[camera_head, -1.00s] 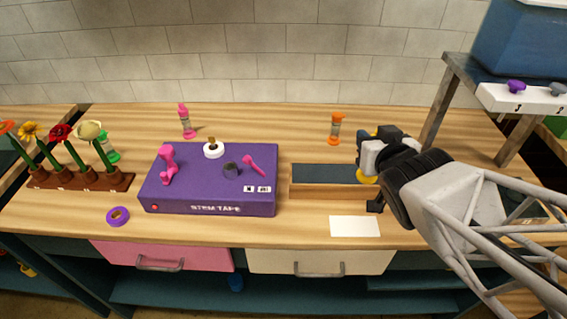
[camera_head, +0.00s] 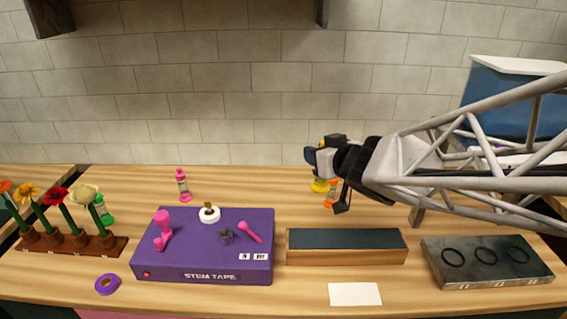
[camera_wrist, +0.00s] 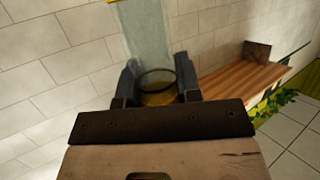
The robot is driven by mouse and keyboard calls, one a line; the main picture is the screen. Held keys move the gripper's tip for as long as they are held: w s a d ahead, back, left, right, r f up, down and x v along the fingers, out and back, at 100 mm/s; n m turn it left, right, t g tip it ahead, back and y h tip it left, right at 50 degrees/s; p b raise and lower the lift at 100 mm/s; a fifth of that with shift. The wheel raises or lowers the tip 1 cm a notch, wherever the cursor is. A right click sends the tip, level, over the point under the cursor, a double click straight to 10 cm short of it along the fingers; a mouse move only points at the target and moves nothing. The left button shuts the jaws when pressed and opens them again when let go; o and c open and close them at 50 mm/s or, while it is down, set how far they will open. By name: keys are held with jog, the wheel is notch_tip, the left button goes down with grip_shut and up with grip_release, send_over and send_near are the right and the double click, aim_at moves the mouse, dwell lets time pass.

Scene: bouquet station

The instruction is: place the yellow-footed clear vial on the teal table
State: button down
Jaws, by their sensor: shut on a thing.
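My gripper (camera_head: 324,162) is shut on the yellow-footed clear vial (camera_head: 320,186) and holds it above the back of the wooden bench. In the head view a yellow end shows below the fingers and a little yellow above; the gripper hides much of the glass. In the wrist view the clear tube (camera_wrist: 148,35) stands between the two fingers (camera_wrist: 158,84), with its yellow end near the palm. I cannot pick out a teal tabletop for certain.
An orange vial (camera_head: 331,196) stands just behind the gripper. The wooden bench (camera_head: 290,213) holds a purple stem tape box (camera_head: 190,267), a dark-topped block (camera_head: 346,250), a metal plate with rings (camera_head: 487,262), a pink vial (camera_head: 182,186) and a flower rack (camera_head: 75,246).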

jog(key=w+a+f+n+g+y, duration=0.3)
jog(key=w+a+f+n+g, duration=0.2)
jog(key=a, duration=0.5)
jog(key=w+a+f+n+g+y, duration=0.4)
jog(key=w+a+f+n+g, duration=0.1)
jog(key=w+a, duration=0.4)
jog(key=shift+a+n+g, duration=0.8)
jog(key=shift+n+g, duration=0.1)
jog(key=shift+g, duration=0.4)
notch_tip(320, 180, down, 6)
jog(key=shift+f, duration=0.1)
jog(key=shift+f, duration=1.85)
jog(key=shift+f, duration=0.15)
